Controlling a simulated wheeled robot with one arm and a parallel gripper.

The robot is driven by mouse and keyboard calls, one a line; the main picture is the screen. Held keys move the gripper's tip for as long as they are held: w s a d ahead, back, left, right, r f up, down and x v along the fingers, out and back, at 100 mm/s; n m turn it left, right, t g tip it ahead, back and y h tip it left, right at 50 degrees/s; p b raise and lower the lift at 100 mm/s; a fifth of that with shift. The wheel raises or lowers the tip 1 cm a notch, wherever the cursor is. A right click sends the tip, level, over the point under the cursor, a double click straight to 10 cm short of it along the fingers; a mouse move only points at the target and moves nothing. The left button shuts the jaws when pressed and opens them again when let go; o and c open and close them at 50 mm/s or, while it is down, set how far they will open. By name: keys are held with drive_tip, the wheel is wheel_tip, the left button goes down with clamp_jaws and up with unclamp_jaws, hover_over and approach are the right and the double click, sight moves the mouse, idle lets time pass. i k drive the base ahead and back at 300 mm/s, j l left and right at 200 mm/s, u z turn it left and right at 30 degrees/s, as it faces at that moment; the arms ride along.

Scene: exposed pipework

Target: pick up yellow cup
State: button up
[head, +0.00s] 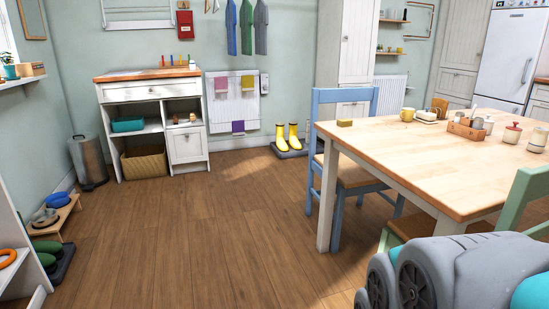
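A small yellow cup (408,114) stands upright on the far side of the wooden dining table (400,150), left of a small white dish with a beige top (427,116). A tiny yellowish object (400,50) on a back wall shelf is too small to make out. Grey and teal links of my arm fill the lower right corner. My gripper is not in view, so its state does not show.
A yellow-brown block (344,123) lies at the table's left corner. A wooden caddy (466,131) and several jars stand on the right. A blue chair (342,170) and a green chair (520,200) flank the table. The wooden floor (190,230) on the left is clear.

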sight(407, 113)
drive_tip(key=i+j, duration=0.25)
drive_tip(key=i, duration=0.35)
drive_tip(key=i+j+u, duration=0.15)
drive_tip(key=i, duration=0.45)
drive_tip(key=i+j, duration=0.2)
drive_tip(key=i, duration=0.45)
drive_tip(key=j+u, duration=0.05)
